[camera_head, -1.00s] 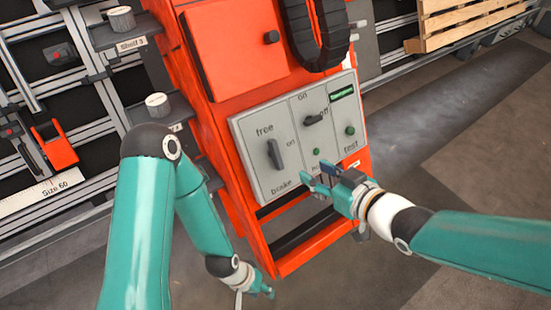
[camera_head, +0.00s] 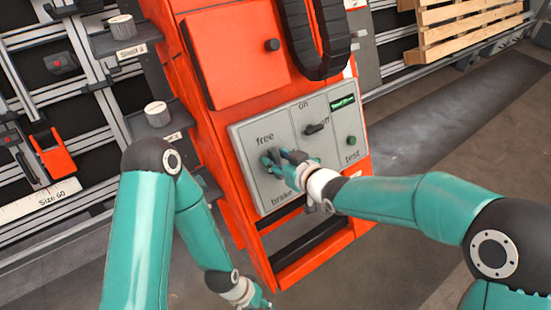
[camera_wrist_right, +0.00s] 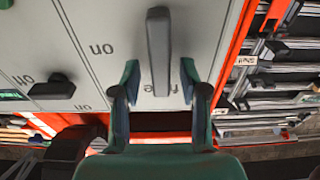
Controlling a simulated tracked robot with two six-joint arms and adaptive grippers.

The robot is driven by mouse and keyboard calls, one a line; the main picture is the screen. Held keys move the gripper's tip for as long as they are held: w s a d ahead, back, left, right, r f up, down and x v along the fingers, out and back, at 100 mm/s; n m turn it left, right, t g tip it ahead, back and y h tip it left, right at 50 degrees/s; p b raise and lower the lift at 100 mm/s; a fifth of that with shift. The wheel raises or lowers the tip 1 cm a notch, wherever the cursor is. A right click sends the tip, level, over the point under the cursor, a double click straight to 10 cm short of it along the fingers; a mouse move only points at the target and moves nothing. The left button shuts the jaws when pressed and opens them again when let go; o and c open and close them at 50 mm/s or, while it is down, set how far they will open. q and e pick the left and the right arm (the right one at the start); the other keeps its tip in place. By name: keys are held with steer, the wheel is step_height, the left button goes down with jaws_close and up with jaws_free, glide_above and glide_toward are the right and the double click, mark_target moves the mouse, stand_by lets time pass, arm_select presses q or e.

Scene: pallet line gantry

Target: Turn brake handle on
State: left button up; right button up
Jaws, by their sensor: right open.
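The dark brake handle (camera_wrist_right: 158,50) is on a grey control panel (camera_head: 240,150) marked "free", "on" and "brake". In the right wrist view it stands lengthwise between the two open fingers of my right gripper (camera_wrist_right: 158,82), with gaps on both sides. The "free" lettering is partly hidden behind it. In the head view my right gripper (camera_head: 274,160) is at the handle and covers most of it. My left gripper (camera_head: 262,301) hangs low at the bottom edge, away from the panel; its jaws are too small to read.
A second dark switch (camera_head: 314,129) with "on" and "off" and a green button (camera_head: 351,141) marked "test" are right of the handle. The orange cabinet (camera_head: 235,70) carries the panel. Shelving rails and a wooden pallet (camera_head: 465,25) stand to the sides.

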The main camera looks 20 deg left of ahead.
steer(key=shift+w+a+f, duration=0.1)
steer(key=shift+a, duration=0.05)
jaws_close()
steer(key=shift+a, duration=0.1)
